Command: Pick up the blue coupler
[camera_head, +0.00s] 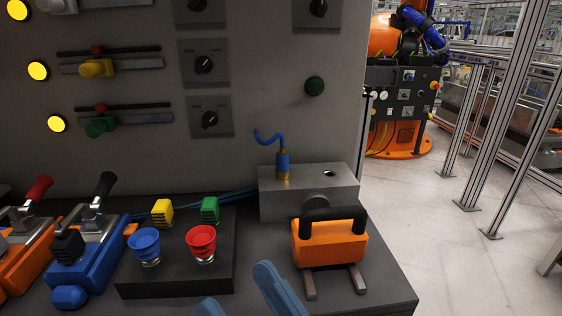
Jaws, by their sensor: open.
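The blue coupler (283,162) is a small upright blue cylinder with a brass-coloured lower end. It stands on top of the grey metal block (281,207), near its left side. A curly blue hose (267,138) leaves its top toward the left. My gripper (238,296) shows as two blue-grey fingers at the bottom edge of the view. The fingers are spread apart, with nothing seen between them. They are nearer than the coupler, in front of it and lower in the picture. The rest of the gripper is out of view.
An orange box with a black handle (330,242) stands in front of the block. Left of it, a black base (180,283) carries blue and red buttons and yellow and green plugs. Clamps with levers (92,240) stand farther left. A grey panel (264,60) rises behind the bench.

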